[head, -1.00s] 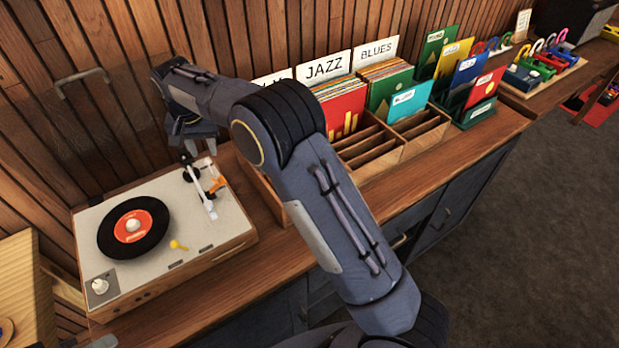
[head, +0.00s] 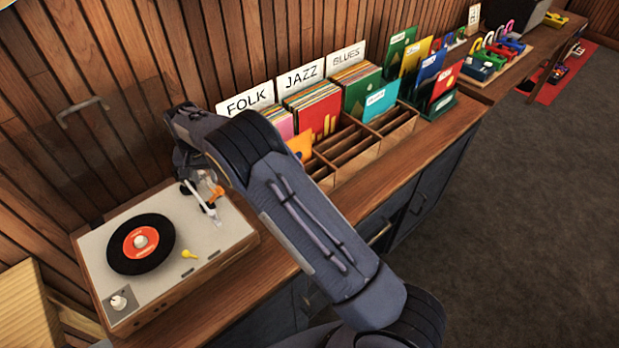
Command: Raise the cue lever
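A record player (head: 122,262) with a pale top stands on the wooden counter at left. A black record with an orange label (head: 160,241) lies on it. The tonearm (head: 203,203) lies at the back right of the deck. A small orange lever (head: 216,194) stands beside it and looks like the cue lever. A yellow knob (head: 189,255) sits near the front edge. My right gripper (head: 184,170) is low over the back right corner, just behind the tonearm and orange lever. Its fingers are dark and mostly hidden by my wrist, so contact and opening cannot be told. My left gripper is not in view.
Record bins (head: 372,153) with FOLK, JAZZ and BLUES signs stand right of the player, behind my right forearm. A wooden box (head: 28,310) is at lower left. The counter's front strip is clear.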

